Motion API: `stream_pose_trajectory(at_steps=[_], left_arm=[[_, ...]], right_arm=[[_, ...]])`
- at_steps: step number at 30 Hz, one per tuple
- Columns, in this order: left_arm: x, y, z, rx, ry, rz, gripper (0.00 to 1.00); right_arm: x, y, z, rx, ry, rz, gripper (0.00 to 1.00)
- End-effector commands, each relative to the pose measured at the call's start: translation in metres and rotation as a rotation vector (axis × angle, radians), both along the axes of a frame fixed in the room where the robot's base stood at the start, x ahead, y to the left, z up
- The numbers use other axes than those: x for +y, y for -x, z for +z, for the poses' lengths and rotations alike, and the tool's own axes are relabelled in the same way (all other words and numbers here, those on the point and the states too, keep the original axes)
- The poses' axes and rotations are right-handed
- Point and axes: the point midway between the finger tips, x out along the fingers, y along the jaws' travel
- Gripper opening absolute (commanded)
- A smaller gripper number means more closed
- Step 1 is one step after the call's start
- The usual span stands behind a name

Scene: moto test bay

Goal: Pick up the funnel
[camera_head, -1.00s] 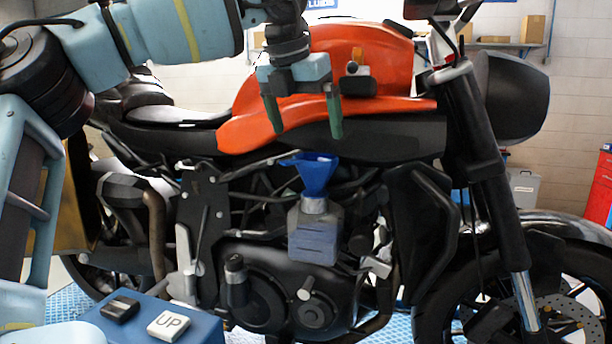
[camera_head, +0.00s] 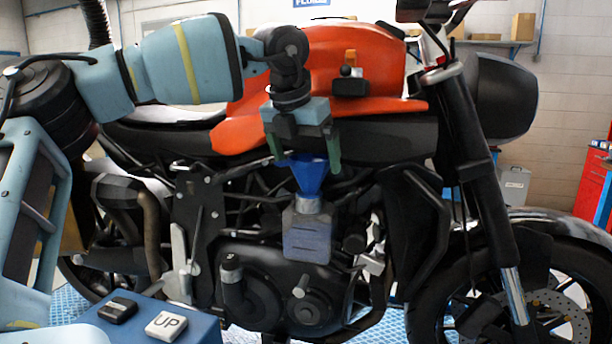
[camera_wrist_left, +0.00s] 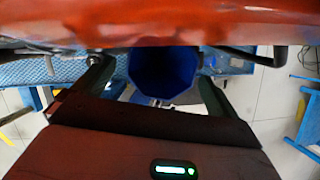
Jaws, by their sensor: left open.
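The blue funnel (camera_head: 309,178) stands upright in the neck of a translucent bottle (camera_head: 307,236), in front of the motorcycle's engine. My left gripper (camera_head: 306,162) points down over the funnel, its green fingers open and apart on either side of the rim. In the left wrist view the funnel's wide mouth (camera_wrist_left: 162,75) lies between the two dark fingers (camera_wrist_left: 150,80). I cannot tell whether a finger touches it. My right gripper is not in view.
The motorcycle's orange tank (camera_head: 330,68) is close behind the gripper and fills the top of the wrist view. A red cabinet (camera_head: 592,190) stands at the right.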

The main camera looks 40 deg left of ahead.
Motion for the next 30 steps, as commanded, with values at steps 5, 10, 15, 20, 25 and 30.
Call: stream_pose_trajectory(at_steps=[5, 10, 15, 20, 25, 30], left_arm=[[0.001, -0.0043, -0.0111, 0.0, 0.001, 0.0, 0.98], [0.0011, -0.0045, -0.0115, 0.0, 0.0, 0.0, 0.98], [0.0012, -0.0045, -0.0114, 0.001, 0.0, 0.0, 0.79], [0.0012, -0.0044, -0.0113, 0.001, 0.0, 0.0, 0.58], [0.0012, -0.0045, -0.0111, 0.0, 0.0, 0.0, 0.5], [0.0011, -0.0046, -0.0102, 0.0, 0.0, 0.0, 0.5]], right_arm=[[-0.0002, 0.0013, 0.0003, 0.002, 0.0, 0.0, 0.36], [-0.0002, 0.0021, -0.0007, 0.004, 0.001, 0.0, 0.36], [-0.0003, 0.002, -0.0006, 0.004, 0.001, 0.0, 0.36], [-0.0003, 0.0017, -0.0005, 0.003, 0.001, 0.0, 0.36], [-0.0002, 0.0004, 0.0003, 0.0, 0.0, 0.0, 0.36], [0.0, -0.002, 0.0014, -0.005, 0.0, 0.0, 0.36]])
